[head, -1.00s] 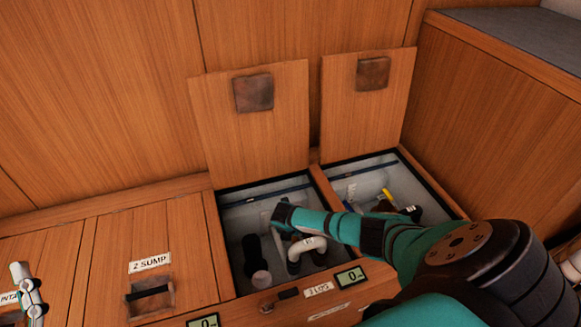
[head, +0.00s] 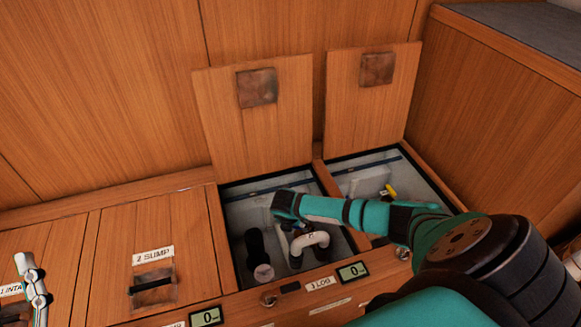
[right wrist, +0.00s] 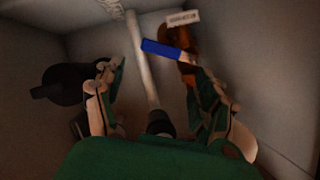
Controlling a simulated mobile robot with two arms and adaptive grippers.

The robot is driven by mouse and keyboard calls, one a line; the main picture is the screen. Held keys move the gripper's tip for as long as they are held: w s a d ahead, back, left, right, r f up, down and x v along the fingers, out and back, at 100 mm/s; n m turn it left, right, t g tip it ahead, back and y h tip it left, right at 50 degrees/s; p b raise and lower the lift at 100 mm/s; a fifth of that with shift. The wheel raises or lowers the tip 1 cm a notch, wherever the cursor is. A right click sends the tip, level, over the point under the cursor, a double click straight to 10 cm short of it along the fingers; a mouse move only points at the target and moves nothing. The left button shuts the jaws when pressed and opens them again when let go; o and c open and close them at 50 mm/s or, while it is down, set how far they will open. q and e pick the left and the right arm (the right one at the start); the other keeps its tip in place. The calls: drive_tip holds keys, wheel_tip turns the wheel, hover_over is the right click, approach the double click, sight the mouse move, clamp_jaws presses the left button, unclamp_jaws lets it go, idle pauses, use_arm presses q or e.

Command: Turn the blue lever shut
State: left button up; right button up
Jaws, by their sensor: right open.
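The blue lever (right wrist: 162,49) shows in the right wrist view, on a brown, brass-like valve body (right wrist: 184,45) with a white label above it. A pale pipe (right wrist: 141,60) runs close by its left end. My right gripper (right wrist: 150,64) is open, with one finger left of the pipe and the other at the lever's right end; I cannot tell whether it touches. In the head view my right gripper (head: 284,207) reaches into the open left bin, and the lever is not visible there. Part of my left gripper (head: 27,268) shows at the left edge.
The open left bin (head: 238,226) holds a white bent pipe (head: 309,240) and a black cylinder (head: 256,246). A dark rounded part (right wrist: 60,86) lies left of my fingers. The right bin is open too; both lids (head: 255,130) stand raised. The sump lid (head: 130,230) is closed.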

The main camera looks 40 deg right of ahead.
drive_tip(key=v, duration=0.5)
drive_tip(key=shift+a, duration=0.1)
